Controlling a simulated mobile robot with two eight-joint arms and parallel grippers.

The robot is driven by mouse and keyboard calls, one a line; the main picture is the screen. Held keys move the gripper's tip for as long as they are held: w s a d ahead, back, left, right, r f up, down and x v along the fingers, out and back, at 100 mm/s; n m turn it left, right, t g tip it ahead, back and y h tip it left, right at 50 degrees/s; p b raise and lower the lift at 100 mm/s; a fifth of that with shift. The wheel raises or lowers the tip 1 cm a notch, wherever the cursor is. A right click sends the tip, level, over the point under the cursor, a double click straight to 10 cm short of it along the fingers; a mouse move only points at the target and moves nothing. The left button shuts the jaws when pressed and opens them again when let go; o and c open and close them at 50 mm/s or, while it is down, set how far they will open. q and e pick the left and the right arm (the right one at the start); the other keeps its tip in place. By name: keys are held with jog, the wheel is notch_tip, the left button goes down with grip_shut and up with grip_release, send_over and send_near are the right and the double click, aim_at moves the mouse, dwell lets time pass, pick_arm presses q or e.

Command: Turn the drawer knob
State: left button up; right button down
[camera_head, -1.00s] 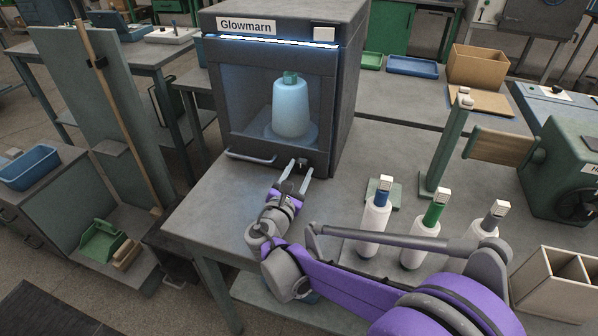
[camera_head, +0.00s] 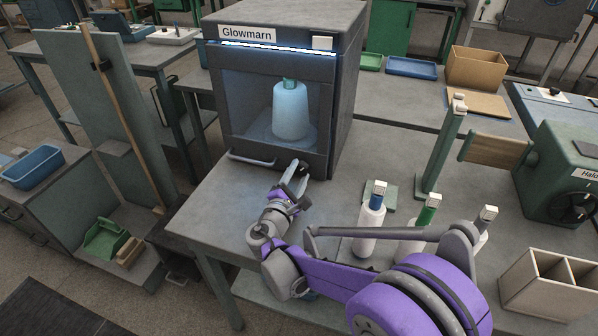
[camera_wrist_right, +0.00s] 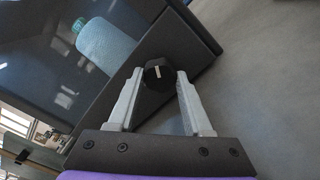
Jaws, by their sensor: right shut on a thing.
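The dark knob (camera_wrist_right: 158,76) sits at the lower front of the black Glowmarn cabinet (camera_head: 345,110). It is round, with a short pale mark on its face, seen in the wrist view. My right gripper (camera_wrist_right: 157,78) is shut on the knob, one pale finger on each side. In the head view my right gripper (camera_head: 300,170) reaches up to the cabinet's lower right front, and its fingers mostly hide the knob. The fingers look rolled, one nearly in front of the other. My left gripper is not in view.
A bar handle (camera_head: 252,160) is left of the knob. The grey table (camera_head: 215,215) is clear at left.

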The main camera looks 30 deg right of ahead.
jog(key=m+p, duration=0.1)
jog(key=m, duration=0.4)
jog(key=shift+m, duration=0.3)
jog(key=m+p, duration=0.1)
jog(key=m, duration=0.3)
jog(key=shift+m+p, duration=0.3)
jog(key=shift+m, duration=0.4)
jog(key=shift+c, duration=1.6)
grip_release()
jog(key=v, duration=1)
jog(key=shift+s+a, duration=0.25)
jog(key=shift+s, duration=0.05)
